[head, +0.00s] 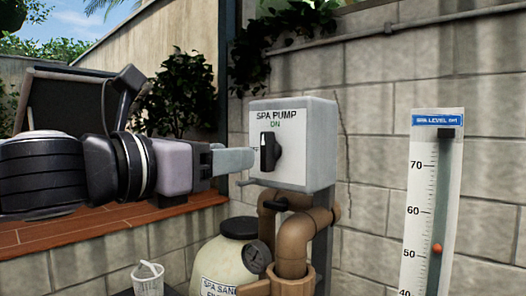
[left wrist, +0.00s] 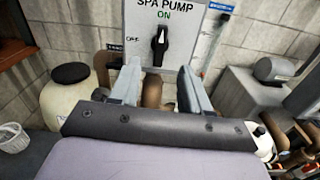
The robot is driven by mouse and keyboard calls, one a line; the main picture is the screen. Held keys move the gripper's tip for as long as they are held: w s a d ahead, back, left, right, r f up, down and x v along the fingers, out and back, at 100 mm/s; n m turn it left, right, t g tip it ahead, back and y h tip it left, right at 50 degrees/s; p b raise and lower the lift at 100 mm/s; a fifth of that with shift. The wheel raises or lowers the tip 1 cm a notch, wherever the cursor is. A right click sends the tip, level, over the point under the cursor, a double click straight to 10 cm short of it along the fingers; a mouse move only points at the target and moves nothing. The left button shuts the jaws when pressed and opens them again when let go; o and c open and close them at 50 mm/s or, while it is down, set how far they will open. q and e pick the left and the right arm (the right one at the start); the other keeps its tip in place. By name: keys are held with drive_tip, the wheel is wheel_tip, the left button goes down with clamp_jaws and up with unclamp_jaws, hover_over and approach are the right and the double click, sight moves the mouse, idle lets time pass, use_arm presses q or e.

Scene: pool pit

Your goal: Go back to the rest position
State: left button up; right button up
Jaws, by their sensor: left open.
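My left gripper (head: 236,161) comes in from the left in the head view, its fingertips close to the left part of the spa pump box (head: 318,150). In the left wrist view the gripper (left wrist: 160,74) has its two fingers spread with nothing held between them. The box's black knob (head: 268,152) stands upright, under the green word ON; it also shows in the left wrist view (left wrist: 160,45), just beyond and above the fingertips. The gripper is not closed on the knob. The exact gap to the box is hard to tell. My right gripper is in neither view.
Brown pipes (head: 294,240) and a cream sand filter tank (head: 226,258) stand below the box. A spa level gauge (head: 433,200) is at right. A block wall (head: 380,100) lies behind. A white basket (head: 148,280) sits low at left, below a wooden ledge (head: 110,226).

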use_arm(q)
drive_tip(key=d+f+n+g+h, duration=0.1)
drive_tip(key=d+f+n+g, duration=0.15)
drive_tip(key=f+n, duration=0.4)
drive_tip(key=d+f+n+g+h, duration=0.1)
drive_tip(key=d+f+n+h, duration=0.2)
drive_tip(key=f, duration=0.6)
drive_tip(key=a+f+n+t+y, duration=0.3)
drive_tip(key=f+n+t+y, duration=0.1)
drive_tip(key=f+n, duration=1.15)
drive_tip(key=s+a+f+n+y, duration=0.25)
drive_tip(key=a+f+n, duration=0.3)
drive_tip(key=f, duration=0.35)
drive_tip(key=s+a+f+n+y, duration=0.25)
drive_tip(key=a+f+n, duration=0.3)
drive_tip(key=f, duration=0.35)
drive_tip(key=s+a+f+n+g+y, duration=0.1)
drive_tip(key=s+a+f+n+y, duration=0.1)
drive_tip(key=s+f, duration=0.4)
drive_tip(key=s+a+f+n+g+y, duration=0.2)
drive_tip(key=s+a+f+n+y, duration=0.1)
drive_tip(key=s+a+f+n, duration=0.2)
wheel_tip(320, 180, down, 3)
drive_tip(key=s+a, duration=0.2)
drive_tip(key=shift+s+a+f+y, duration=0.2)
drive_tip(key=shift+s+a+y, duration=0.1)
